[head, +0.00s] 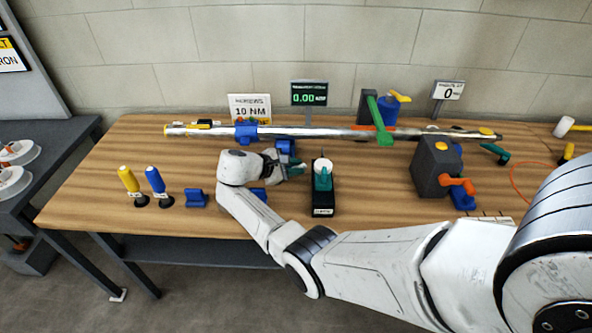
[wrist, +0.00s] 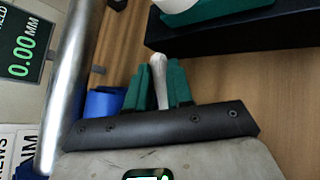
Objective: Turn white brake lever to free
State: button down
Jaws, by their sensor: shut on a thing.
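The white brake lever (wrist: 158,70) shows in the wrist view as a slim pale bar between the green finger pads of my gripper (wrist: 160,88). My gripper is shut on it. In the head view my gripper (head: 300,169) reaches in from the left beside a black box (head: 323,200) that carries a white round part (head: 322,166) and a green part (head: 322,182). The lever's far end and how it joins the box cannot be made out. In the wrist view the black box (wrist: 230,38) lies just beyond the fingers.
A long metal shaft (head: 330,132) lies across the back of the wooden table (head: 120,210) behind my gripper. A readout (head: 309,93) shows 0.00. A grey block with an orange handle (head: 437,170) stands to the right. Yellow (head: 128,180) and blue (head: 155,180) handled tools stand to the left.

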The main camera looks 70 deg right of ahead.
jog(key=shift+w, duration=0.1)
dwell(0.3)
jog(key=c, duration=1.3)
grip_release()
jog(key=shift+a, duration=0.1)
jog(key=v, duration=1)
jog(key=shift+w+a+b, duration=0.25)
jog(key=shift+a+b, duration=0.05)
jog(key=shift+b, duration=0.15)
jog(key=shift+r, duration=0.15)
